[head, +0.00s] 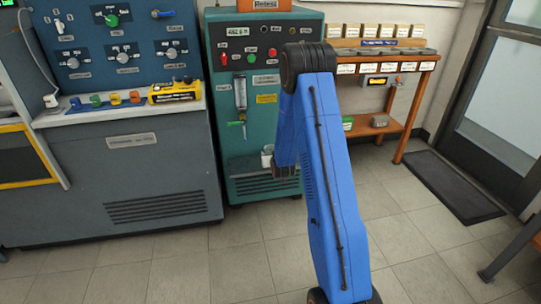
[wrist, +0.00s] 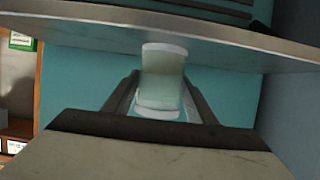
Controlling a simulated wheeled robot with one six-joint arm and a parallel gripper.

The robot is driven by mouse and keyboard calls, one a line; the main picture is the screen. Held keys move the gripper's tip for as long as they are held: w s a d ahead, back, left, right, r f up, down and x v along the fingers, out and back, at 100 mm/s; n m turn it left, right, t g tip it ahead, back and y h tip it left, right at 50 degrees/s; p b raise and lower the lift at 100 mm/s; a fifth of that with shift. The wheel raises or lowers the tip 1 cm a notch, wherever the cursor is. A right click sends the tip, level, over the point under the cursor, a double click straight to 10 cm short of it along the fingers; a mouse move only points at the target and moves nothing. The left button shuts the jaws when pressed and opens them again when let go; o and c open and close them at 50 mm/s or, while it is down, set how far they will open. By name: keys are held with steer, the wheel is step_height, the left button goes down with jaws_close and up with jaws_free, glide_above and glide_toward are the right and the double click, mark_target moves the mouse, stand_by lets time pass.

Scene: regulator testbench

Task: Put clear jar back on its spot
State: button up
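The clear jar (wrist: 162,82) is a cloudy, translucent cylinder with white ends, seen in the wrist view between the two fingers of my gripper (wrist: 161,92). The fingers lie close along both its sides and look closed on it. The wrist view is upside down, so the jar's lower end overlaps the grey ledge (wrist: 235,50) of the teal bench; whether it touches the ledge I cannot tell. In the head view the jar (head: 267,156) shows small and pale beside my blue arm, above the ledge. My gripper (head: 286,173) is partly hidden there by the arm.
The teal bench (head: 262,100) has knobs, a flow tube (head: 240,93) and a yellow label on its front. A blue-grey console (head: 140,170) stands to the left, with a yellow device (head: 175,92) on it. A wooden shelf (head: 395,130) stands to the right. The tiled floor in front is clear.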

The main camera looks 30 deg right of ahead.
steer(key=shift+o, duration=1.3)
steer(key=v, duration=1.7)
steer(key=shift+s, duration=0.2)
steer(key=shift+r, duration=0.15)
steer(key=s+a+r+n+g+y, duration=0.2)
steer(key=s+a+r+g+y, duration=0.15)
steer(key=s+a+r, duration=1.05)
steer(key=s+a+r+g, duration=0.1)
steer(key=s+r, duration=0.1)
steer(key=s, duration=0.6)
steer(key=s+a+r+g, duration=0.2)
steer(key=s+r, duration=0.1)
steer(key=s, duration=0.6)
steer(key=s+a+r+n+g, duration=0.1)
steer(key=s+r, duration=0.2)
steer(key=s, duration=0.6)
steer(key=shift+a+g, duration=0.3)
steer(key=shift+g, duration=0.05)
